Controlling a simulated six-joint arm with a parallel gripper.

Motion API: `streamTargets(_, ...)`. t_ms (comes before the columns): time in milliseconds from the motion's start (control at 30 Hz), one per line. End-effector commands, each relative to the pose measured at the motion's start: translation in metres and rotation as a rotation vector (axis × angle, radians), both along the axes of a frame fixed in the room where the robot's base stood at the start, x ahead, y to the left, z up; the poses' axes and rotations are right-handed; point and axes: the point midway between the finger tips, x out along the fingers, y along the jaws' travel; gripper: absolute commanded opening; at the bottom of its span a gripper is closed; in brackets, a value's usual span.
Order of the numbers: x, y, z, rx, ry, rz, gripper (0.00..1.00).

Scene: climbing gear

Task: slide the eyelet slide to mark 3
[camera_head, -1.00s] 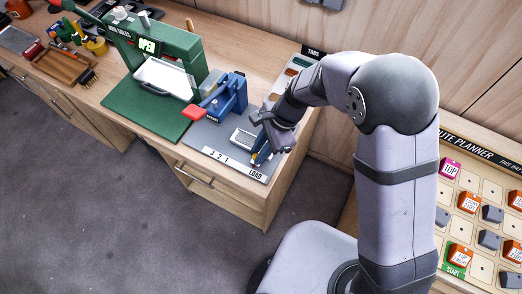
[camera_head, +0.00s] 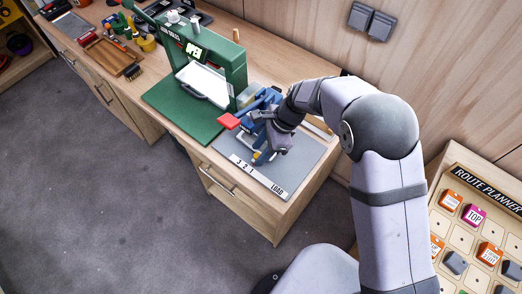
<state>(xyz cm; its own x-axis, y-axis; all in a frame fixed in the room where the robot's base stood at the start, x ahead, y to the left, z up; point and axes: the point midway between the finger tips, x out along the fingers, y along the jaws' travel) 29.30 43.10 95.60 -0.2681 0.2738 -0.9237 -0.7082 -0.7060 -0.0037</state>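The blue eyelet press (camera_head: 268,101) with its red lever end (camera_head: 229,121) stands on a grey board (camera_head: 300,160). A white mark strip (camera_head: 258,178) runs along the board's front edge, with numbers at its left and LOAD at its right end. The eyelet slide shows only in part under my gripper, with a small yellow piece (camera_head: 257,155) behind the numbered part of the strip. My gripper (camera_head: 266,148) is low over the slide, in front of the press. Its fingers are too small and dark to tell whether they grip. The exact mark of the slide cannot be read.
A green press with a lit display (camera_head: 194,50) and a white tray (camera_head: 203,83) stands left of the blue press on a green base (camera_head: 180,112). A wooden tray (camera_head: 113,56) lies farther left. The route planner board (camera_head: 483,195) is at the right. The board right of my gripper is clear.

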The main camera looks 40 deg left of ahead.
Motion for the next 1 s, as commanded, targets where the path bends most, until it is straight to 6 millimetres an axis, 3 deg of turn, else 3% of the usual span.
streamTargets(367, 0.001, -0.002, 0.003, -0.001, 0.001, 0.002, 0.37)
streamTargets(1000, 0.02, -0.02, 0.065, 0.001, -0.001, 0.0, 0.37)
